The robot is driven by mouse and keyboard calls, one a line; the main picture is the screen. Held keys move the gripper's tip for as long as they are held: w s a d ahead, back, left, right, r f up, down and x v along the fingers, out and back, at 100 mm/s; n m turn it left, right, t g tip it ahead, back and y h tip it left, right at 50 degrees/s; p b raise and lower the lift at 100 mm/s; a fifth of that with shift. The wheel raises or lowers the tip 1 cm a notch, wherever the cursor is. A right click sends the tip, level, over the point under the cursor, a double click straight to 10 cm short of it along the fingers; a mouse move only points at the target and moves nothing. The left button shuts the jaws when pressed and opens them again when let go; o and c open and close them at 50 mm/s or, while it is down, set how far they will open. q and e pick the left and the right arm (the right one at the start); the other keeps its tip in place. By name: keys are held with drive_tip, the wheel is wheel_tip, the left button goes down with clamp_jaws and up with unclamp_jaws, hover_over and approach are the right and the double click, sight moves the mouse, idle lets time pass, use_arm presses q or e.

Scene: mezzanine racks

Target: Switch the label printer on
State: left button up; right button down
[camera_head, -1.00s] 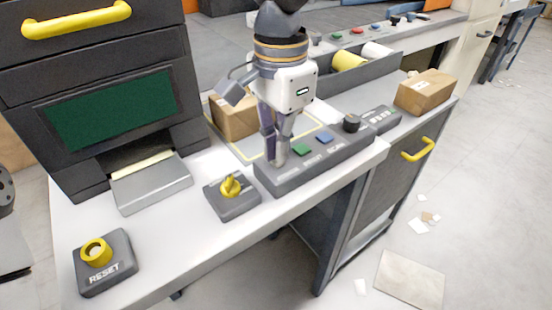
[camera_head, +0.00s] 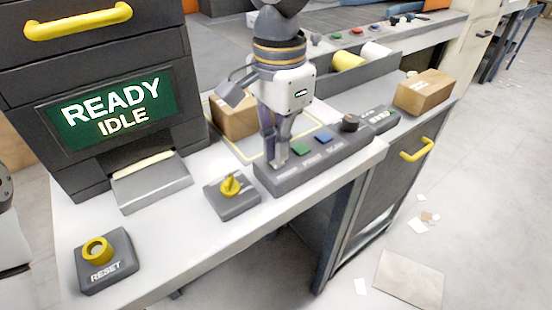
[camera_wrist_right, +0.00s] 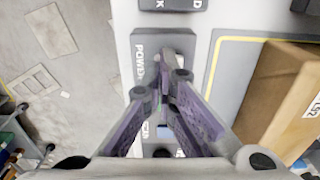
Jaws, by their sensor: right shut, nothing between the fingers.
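The label printer (camera_head: 188,110) is a large dark cabinet at the left of the head view. Its screen (camera_head: 118,107) is lit green and reads "READY IDLE". A grey control strip (camera_head: 300,166) on the bench carries a green button (camera_head: 301,151), a blue button (camera_head: 323,138) and a black knob (camera_head: 350,123). My right gripper (camera_head: 278,160) is shut and empty, its fingertips down at the strip's left end. In the wrist view the fingertips (camera_wrist_right: 166,62) are over the part beside the word "POWER" and hide much of it. My left gripper is not in view.
A yellow rotary switch (camera_head: 231,186) and a RESET box (camera_head: 105,268) with a yellow collar stand on the white bench. A cardboard box (camera_head: 232,118) sits behind my right gripper, another (camera_head: 424,92) at the right. Paper scraps lie on the floor.

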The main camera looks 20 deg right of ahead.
wheel_tip(320, 180, up, 4)
drive_tip(key=shift+r+p, duration=0.15)
drive_tip(key=shift+p, duration=0.25)
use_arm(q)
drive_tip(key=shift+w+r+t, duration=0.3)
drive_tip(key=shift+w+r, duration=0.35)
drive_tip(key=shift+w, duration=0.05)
use_arm(e)
drive_tip(key=shift+r, duration=0.9)
